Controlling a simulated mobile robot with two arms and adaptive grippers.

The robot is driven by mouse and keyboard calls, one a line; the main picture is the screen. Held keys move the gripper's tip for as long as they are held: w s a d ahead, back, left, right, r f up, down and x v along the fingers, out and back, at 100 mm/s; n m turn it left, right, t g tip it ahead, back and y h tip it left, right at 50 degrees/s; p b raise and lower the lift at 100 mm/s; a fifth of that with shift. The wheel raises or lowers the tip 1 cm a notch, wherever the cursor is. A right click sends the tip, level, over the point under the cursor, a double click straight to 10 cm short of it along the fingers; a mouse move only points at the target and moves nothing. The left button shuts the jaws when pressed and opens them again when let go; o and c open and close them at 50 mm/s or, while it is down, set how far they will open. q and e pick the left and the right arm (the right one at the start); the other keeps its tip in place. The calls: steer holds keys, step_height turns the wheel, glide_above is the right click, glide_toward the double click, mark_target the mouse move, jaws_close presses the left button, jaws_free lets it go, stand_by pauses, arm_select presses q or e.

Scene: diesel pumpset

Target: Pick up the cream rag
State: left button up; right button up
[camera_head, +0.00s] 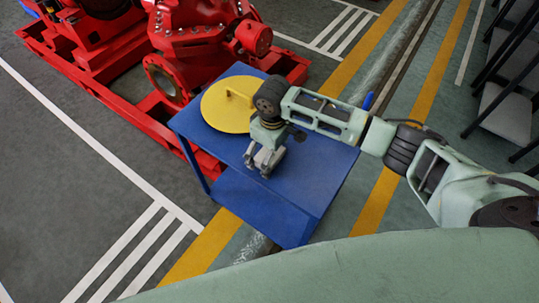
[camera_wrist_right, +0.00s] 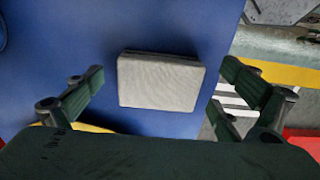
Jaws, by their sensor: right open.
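The cream rag (camera_wrist_right: 160,83) shows in the right wrist view as a folded, roughly rectangular pad lying flat on the blue table (camera_wrist_right: 185,25). My right gripper (camera_wrist_right: 162,72) is open, with one finger on each side of the rag in the picture and gaps between both fingers and the rag. In the head view my right gripper (camera_head: 264,161) points down over the blue table (camera_head: 315,170). I cannot make out the rag in the head view; the gripper and wrist seem to hide it. My left gripper is not in view.
A yellow disc (camera_head: 222,108) with a raised handle lies on the table behind my right gripper. A blue upright thing (camera_head: 367,101) shows behind my arm. Red pump machinery (camera_head: 205,45) stands against the table's far side. Chairs (camera_head: 505,105) stand at right. The table's front is clear.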

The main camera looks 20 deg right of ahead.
steer(key=shift+c, duration=0.3)
steer(key=c, duration=0.9)
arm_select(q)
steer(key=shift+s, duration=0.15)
arm_select(e)
steer(key=shift+c, duration=1.4)
steer(key=shift+r, duration=0.1)
steer(key=shift+r, duration=0.25)
steer(key=r, duration=0.3)
steer(key=shift+s+d+r, duration=0.15)
steer(key=shift+s+r, duration=0.05)
steer(key=shift+r, duration=0.15)
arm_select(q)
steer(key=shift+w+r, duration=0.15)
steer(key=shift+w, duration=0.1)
arm_select(e)
steer(key=s+d+r, duration=0.5)
steer(key=s+r, duration=0.1)
steer(key=s, duration=0.4)
steer(key=shift+r, duration=0.3)
